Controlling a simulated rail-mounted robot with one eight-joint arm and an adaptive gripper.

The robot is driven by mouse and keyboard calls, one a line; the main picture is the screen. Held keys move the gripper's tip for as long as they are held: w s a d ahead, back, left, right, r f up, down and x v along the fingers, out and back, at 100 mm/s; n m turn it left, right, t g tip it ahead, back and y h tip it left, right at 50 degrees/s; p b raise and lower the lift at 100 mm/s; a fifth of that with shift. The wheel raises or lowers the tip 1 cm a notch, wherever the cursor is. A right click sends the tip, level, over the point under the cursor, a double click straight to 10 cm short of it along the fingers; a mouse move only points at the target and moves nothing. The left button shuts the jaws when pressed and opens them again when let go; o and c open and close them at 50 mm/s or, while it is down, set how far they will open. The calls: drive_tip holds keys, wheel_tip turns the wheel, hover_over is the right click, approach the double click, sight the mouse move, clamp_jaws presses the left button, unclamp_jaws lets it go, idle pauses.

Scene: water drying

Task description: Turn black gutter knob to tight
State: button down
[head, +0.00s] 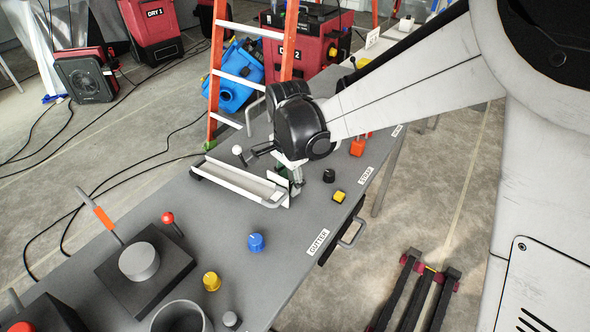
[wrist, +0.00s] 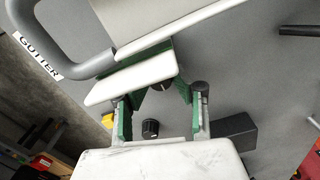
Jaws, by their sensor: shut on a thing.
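The gutter (head: 235,178), a long pale channel with a white end plate, lies on the grey table. In the wrist view the white plate (wrist: 135,85) stands close in front of my gripper. A dark round knob (wrist: 162,84) is partly visible beside this plate, between the green finger pads. My gripper (head: 296,183) is at the right end of the gutter, and in the wrist view (wrist: 160,92) its fingers are closed around that knob. Most of the knob is hidden by the fingers and plate, so its turn angle cannot be read.
A separate black knob (head: 329,176) and a yellow knob (head: 338,197) stand on the table right of my gripper. A blue knob (head: 256,242) is nearer the GUTTER label (head: 318,242). A grey handle (wrist: 75,65) curves near the plate. A ladder (head: 240,75) stands behind.

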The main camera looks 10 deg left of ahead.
idle(0.4)
drive_tip(key=c, duration=1.5)
unclamp_jaws()
drive_tip(key=shift+o, duration=0.2)
wheel_tip(320, 180, up, 12)
